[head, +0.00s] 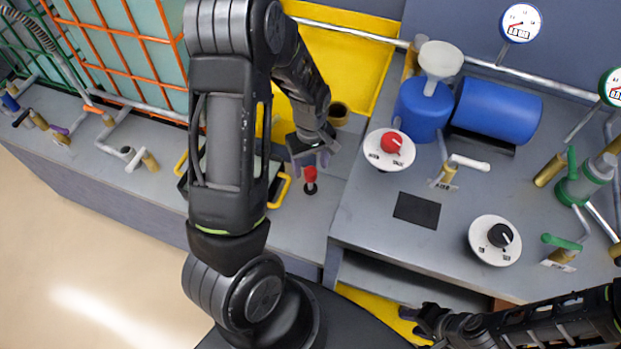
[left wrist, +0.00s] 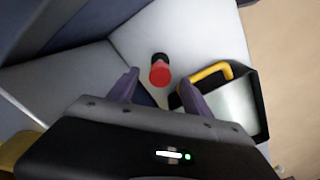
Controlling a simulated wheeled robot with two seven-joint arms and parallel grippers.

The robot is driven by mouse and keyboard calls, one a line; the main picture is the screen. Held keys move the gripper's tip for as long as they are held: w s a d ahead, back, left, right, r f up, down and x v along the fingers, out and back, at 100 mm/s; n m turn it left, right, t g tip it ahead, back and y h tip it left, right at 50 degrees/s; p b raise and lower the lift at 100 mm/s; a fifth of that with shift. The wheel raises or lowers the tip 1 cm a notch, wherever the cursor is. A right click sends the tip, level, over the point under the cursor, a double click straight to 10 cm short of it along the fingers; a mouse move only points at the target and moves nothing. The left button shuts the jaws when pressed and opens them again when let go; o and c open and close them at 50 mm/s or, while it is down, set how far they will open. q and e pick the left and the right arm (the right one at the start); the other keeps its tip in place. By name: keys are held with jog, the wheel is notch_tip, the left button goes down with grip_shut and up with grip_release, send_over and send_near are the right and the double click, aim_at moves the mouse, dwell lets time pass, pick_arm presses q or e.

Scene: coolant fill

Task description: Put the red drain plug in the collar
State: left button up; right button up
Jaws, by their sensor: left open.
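The red drain plug (head: 310,174) stands on the lower grey bench, red end up, with a dark part beneath it; it also shows in the left wrist view (left wrist: 159,74). My left gripper (head: 309,163) is open just above and behind the plug. In the left wrist view its two fingers (left wrist: 158,92) are apart, with the plug seen between and beyond them, not visibly touched. A brass, dark-mouthed ring (head: 338,112) stands behind the gripper; I cannot tell whether it is the collar. My right gripper (head: 416,320) is low at the bottom right, its jaws unclear.
A dark-edged case with a yellow handle (left wrist: 208,74) lies beside the plug. The raised grey worktop to the right carries a red-knob dial (head: 391,142), a black-knob dial (head: 499,236), a blue tank (head: 422,110) and several valves. Bench in front of the plug is clear.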

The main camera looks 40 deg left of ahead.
aim_at(311, 171)
pick_arm(q)
notch_tip(311, 171, down, 3)
jog(key=shift+f, duration=0.15)
jog(key=shift+c, duration=0.6)
grip_shut()
dwell(0.3)
